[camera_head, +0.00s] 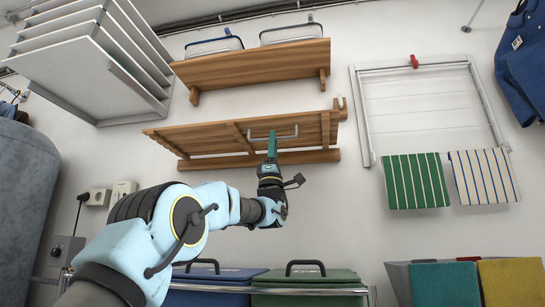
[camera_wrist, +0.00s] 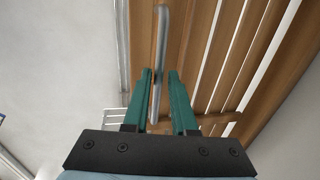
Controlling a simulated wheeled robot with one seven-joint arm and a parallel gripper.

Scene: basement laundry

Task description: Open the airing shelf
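The airing shelf appears to be the slatted wooden panel (camera_head: 210,136) on the wall, with a grey metal bar handle (camera_head: 285,136) on its front. I cannot tell its exact tilt. My gripper (camera_head: 272,140) is raised to the handle from below. In the wrist view, the teal fingers of my gripper (camera_wrist: 160,90) are apart, with the handle bar (camera_wrist: 161,40) running between them. A gap shows between the bar and the right finger; the left finger is close to the bar, and I cannot tell whether they touch. Wooden slats (camera_wrist: 225,50) lie behind the fingers.
A wooden shelf (camera_head: 250,66) is mounted above. A white tiered rack (camera_head: 85,75) is at upper left. A wall drying frame (camera_head: 365,115) with striped towels (camera_head: 415,180) is at right. Lidded bins (camera_head: 310,280) stand below.

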